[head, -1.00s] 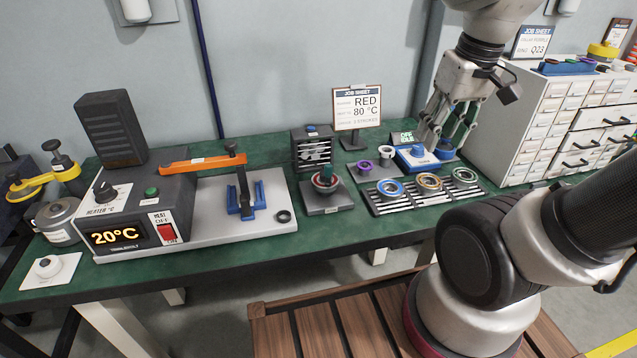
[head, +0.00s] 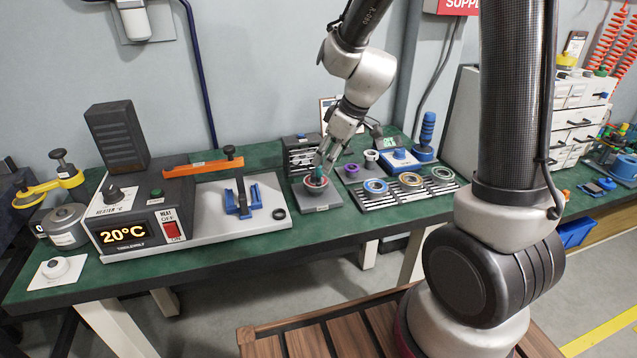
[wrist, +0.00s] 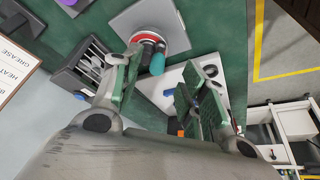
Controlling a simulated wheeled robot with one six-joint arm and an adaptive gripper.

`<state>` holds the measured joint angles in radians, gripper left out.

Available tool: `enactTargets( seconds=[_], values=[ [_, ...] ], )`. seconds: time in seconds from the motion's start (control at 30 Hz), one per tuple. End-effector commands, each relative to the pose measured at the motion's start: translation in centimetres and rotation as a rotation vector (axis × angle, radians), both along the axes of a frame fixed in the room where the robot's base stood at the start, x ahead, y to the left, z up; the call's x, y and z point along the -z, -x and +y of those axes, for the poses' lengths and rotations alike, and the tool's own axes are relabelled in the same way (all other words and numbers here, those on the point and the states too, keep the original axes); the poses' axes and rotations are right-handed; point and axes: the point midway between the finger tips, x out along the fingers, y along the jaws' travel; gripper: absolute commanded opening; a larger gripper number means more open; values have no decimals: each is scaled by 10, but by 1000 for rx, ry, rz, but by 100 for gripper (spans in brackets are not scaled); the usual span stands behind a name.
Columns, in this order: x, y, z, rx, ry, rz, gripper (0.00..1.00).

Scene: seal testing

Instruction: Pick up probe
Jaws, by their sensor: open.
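A short teal cylinder (wrist: 158,63), likely the probe, stands in or at a cup with a red ring (wrist: 147,39). The cup sits on a grey square plate (head: 323,201) on the bench. The teal piece (head: 319,172) is partly covered by my fingers in the head view. My gripper (head: 323,158) is above the cup, pointing down. In the wrist view my gripper (wrist: 160,78) is open, its green-padded fingers apart, with the teal piece near the gap between the tips. I cannot tell whether a finger touches it.
A slotted rack (head: 300,155) stands close behind the plate. A tray with several rings (head: 410,181) lies to the right, with a blue-handled tool (head: 427,133) behind it. The heater unit (head: 140,232) and its white base (head: 225,222) are on the left.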

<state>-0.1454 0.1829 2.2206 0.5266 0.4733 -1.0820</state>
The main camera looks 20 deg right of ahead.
Motion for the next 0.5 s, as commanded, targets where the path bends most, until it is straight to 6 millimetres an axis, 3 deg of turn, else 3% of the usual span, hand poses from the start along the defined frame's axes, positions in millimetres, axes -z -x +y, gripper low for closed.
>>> enactTargets(
  seconds=[0.3,0.5],
  values=[
    [39,-20,18,1,1,3,43],
    [49,-23,21,1,0,0,43]
  ],
)
